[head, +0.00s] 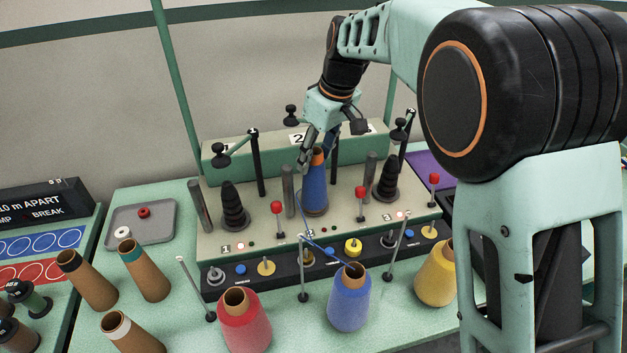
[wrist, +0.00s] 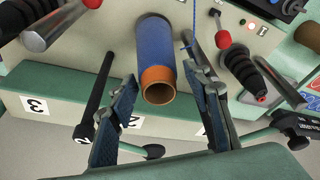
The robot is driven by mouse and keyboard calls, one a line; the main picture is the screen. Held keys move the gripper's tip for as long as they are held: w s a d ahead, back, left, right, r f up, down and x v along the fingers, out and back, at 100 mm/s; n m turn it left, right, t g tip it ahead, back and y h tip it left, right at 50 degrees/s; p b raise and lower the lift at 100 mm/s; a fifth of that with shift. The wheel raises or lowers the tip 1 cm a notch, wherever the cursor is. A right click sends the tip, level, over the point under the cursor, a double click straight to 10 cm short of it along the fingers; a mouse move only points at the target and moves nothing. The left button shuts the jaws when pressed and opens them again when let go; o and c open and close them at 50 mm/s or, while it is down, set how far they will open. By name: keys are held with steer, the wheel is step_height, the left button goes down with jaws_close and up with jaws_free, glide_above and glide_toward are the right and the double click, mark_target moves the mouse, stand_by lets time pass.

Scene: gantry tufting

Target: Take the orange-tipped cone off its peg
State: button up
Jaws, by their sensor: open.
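The orange-tipped cone (head: 315,190) is wound with blue yarn and stands upright at the middle station of the panel. In the wrist view the cone (wrist: 157,50) points its open orange end (wrist: 159,85) toward the camera. Its peg is hidden by the cone. My gripper (head: 313,150) is at the cone's top in the head view. In the wrist view my gripper (wrist: 162,76) is open, with one finger on each side of the orange end, and gaps show between fingers and cone.
Black ribbed holders (head: 234,208) (head: 387,180) flank the cone. Grey posts (head: 289,190), red-knobbed levers (head: 361,205) and a black upright rod (wrist: 97,97) stand close by. A blue thread runs down to a blue yarn cone (head: 349,302) in front. Red (head: 244,322) and yellow (head: 436,275) cones stand beside it.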

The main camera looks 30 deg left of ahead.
mark_target(315, 179)
steer(key=shift+w+a+p+x, duration=0.1)
steer(key=shift+p+x, duration=0.2)
steer(key=shift+x, duration=1.1)
steer(key=shift+w+a+p+x, duration=0.15)
steer(key=shift+p+x, duration=0.1)
steer(key=shift+x, duration=1.1)
steer(key=shift+c, duration=0.4)
steer(key=c, duration=1)
